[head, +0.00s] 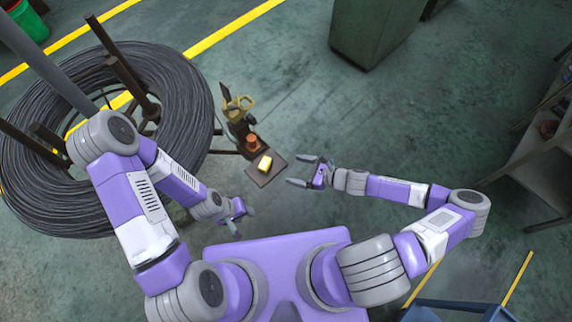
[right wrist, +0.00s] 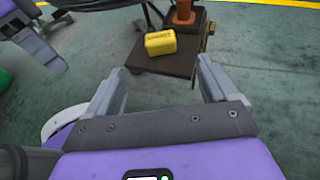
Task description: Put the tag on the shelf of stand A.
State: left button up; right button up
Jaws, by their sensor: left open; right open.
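A small stand has a dark brown plate (head: 262,178) as a shelf, seen near the middle of the head view. A yellow block (head: 265,163) with a dark marking lies on this plate; it also shows in the right wrist view (right wrist: 160,42). I cannot tell whether this block is the tag, and no stand lettering is readable. My right gripper (head: 301,171) is open and empty, to the right of the plate and apart from it. In the right wrist view the block is beyond the open fingers (right wrist: 160,72). My left gripper (head: 241,220) is open, below and left of the plate.
An orange cone-shaped thing (head: 253,143) stands behind the block, with a yellow thing (head: 239,107) further back. A large wire coil (head: 180,92) with upright posts fills the left. A green cabinet (head: 375,30) stands at the top.

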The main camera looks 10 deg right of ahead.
jog(key=s+a+f+n+g+h, duration=0.25)
jog(key=s+a+n+g, duration=0.3)
jog(key=s+n, duration=0.35)
jog(key=s+d+n+h, duration=0.1)
jog(key=n, duration=0.3)
jog(key=s+d+n+h, duration=0.1)
jog(key=d+n+h, duration=0.1)
jog(key=n, duration=0.2)
jog(key=s+d+n+g+h, duration=0.1)
jog(key=n, duration=0.3)
jog(key=shift+d+n+h, duration=0.35)
jog(key=shift+n, duration=0.05)
